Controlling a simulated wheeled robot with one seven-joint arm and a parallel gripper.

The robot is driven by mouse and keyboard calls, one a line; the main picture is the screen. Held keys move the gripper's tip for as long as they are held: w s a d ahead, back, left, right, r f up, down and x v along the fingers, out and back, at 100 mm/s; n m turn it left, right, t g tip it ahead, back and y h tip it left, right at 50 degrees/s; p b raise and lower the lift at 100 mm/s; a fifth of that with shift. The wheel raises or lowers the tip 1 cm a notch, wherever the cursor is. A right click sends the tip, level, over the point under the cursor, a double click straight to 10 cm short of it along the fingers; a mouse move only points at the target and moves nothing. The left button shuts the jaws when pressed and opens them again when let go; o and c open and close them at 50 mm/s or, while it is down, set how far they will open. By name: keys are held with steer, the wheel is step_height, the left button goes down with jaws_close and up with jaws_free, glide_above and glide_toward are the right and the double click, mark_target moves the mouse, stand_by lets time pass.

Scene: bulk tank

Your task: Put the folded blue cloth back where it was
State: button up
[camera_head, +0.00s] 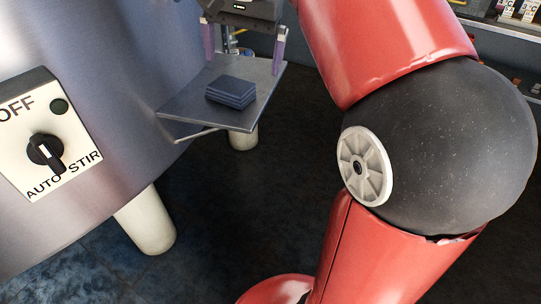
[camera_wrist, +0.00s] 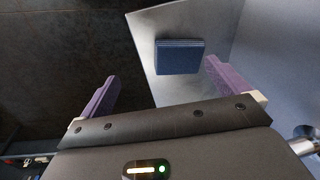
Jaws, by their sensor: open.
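The folded blue cloth (camera_head: 231,91) lies as a neat stack on a metal shelf (camera_head: 190,108) fixed to the side of the tank. In the wrist view the cloth (camera_wrist: 179,57) rests on the pale shelf (camera_wrist: 147,28), ahead of the fingers and nearer the right one. My gripper (camera_head: 243,50) is open and empty, with purple finger pads, above and behind the cloth in the head view. In the wrist view the fingers of my gripper (camera_wrist: 165,85) are spread wide, apart from the cloth.
The curved tank wall (camera_head: 130,60) stands beside the shelf and carries a stir switch panel (camera_head: 45,140). Pale tank legs (camera_head: 148,222) stand below. A metal fitting (camera_wrist: 305,138) shows at the wrist view's right edge. Dark floor (camera_head: 235,210) lies open beyond the shelf.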

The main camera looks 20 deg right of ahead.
steer(key=s+a+f+n+t, duration=0.1)
steer(key=s+f+n+t, duration=0.2)
steer(key=s+f+n, duration=0.4)
steer(key=s+f, duration=0.9)
steer(key=f, duration=0.2)
steer(key=shift+a+f+n+t+h, duration=0.3)
steer(key=shift+t, duration=0.1)
steer(key=shift+s, duration=0.1)
